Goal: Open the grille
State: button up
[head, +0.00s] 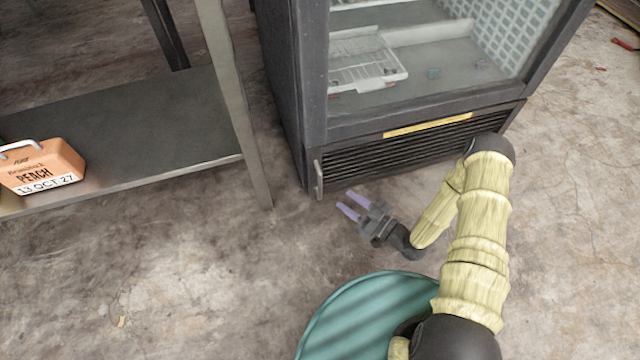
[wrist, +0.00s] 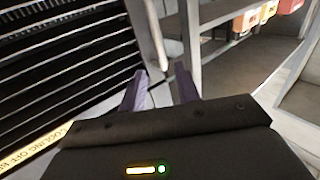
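The grille (head: 400,155) is a dark slatted panel across the bottom of the glass-fronted freezer, and it looks shut. Its slats fill the left of the wrist view (wrist: 60,75). A pale upright handle (head: 318,178) is at the grille's left end; in the wrist view the handle (wrist: 155,35) appears just beyond the gap between my fingertips. My gripper (head: 345,201) is open and empty, low over the floor, a little right of the handle and in front of the grille. In the wrist view its two purple fingers (wrist: 160,70) stand apart, and no contact with the handle shows.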

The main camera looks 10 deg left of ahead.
aim_at(320, 182)
jog(key=b+x, duration=0.4)
jog(key=x, duration=0.7)
jog(key=shift+a+b, duration=0.15)
jog(key=shift+b, duration=0.2)
grip_shut()
